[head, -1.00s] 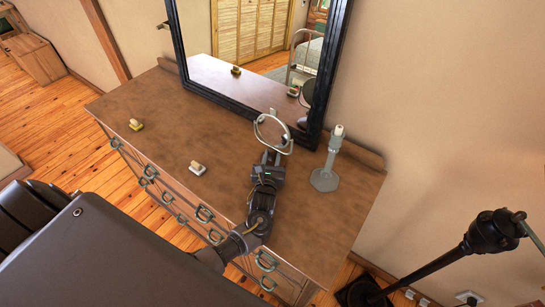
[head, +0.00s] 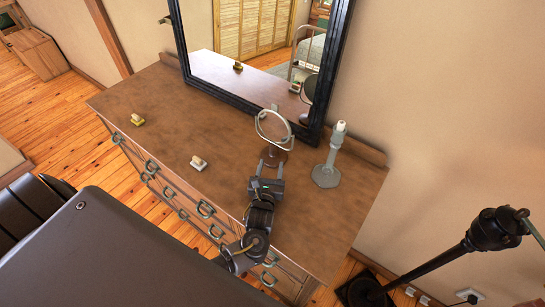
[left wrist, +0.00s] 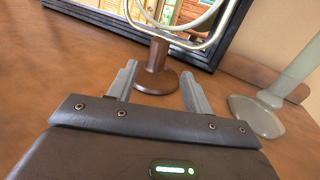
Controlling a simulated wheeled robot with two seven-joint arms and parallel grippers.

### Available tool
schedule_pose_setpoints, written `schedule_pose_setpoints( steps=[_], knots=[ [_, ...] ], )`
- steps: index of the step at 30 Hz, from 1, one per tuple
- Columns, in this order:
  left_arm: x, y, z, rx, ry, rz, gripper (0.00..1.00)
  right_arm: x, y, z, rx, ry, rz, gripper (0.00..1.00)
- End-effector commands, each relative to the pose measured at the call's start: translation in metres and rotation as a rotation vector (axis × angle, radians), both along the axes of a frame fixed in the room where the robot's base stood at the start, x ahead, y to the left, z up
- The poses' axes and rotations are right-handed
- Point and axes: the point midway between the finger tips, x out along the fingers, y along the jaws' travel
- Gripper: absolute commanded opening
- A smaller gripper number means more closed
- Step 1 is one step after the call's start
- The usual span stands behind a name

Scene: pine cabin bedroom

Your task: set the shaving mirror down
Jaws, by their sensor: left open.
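The shaving mirror (head: 273,128) stands upright on the brown dresser top (head: 228,148), in front of the large framed mirror. It has a round pale rim and a brown stem and round foot, which show in the left wrist view (left wrist: 156,80). My left gripper (head: 268,172) is open and empty, just in front of the mirror's foot. In the left wrist view its two fingers (left wrist: 155,92) are spread on either side of the foot, apart from the stem. My right gripper does not show.
A grey candlestick (head: 327,172) stands right of the shaving mirror, close to my left gripper. The black-framed mirror (head: 318,100) stands behind. A dark lamp stand (head: 440,262) is at lower right.

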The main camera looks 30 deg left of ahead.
Motion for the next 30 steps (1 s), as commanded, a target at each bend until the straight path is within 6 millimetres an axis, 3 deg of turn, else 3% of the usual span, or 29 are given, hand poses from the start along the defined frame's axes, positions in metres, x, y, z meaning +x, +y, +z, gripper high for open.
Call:
schedule_pose_setpoints(
  steps=[4,10,30],
  knots=[
    [-0.027,-0.009,0.0,0.001,0.001,-0.002,0.5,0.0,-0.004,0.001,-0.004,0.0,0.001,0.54],
    [-0.046,-0.016,0.0,0.001,0.0,0.0,0.5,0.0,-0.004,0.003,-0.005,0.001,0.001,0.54],
    [-0.049,-0.017,0.0,0.001,0.0,0.0,0.5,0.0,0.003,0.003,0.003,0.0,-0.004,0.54]
  ],
)
